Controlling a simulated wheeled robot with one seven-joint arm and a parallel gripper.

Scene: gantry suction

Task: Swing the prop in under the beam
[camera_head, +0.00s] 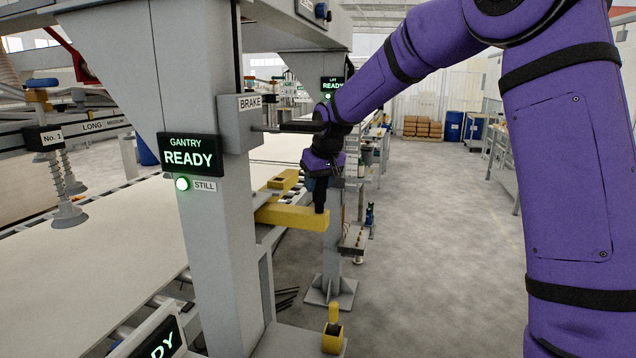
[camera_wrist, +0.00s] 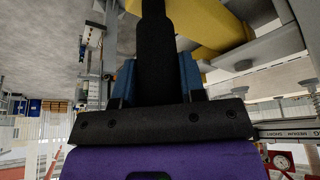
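A yellow bar (camera_head: 290,216), which looks like the prop, lies roughly level beside the near grey post, its blunt end toward the right. A second yellow piece (camera_head: 284,181) shows behind it. Yellow parts also fill the upper right of the wrist view (camera_wrist: 212,28). The overhead grey beam (camera_head: 325,22) runs along the top.
The near post (camera_head: 215,260) carries a BRAKE box (camera_head: 250,103) with a dark lever and a sign reading GANTRY READY (camera_head: 191,156), with a green STILL lamp. Suction cups (camera_head: 68,213) hang left above a pale sheet (camera_head: 90,260). Grey floor (camera_head: 430,230) is clear at right.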

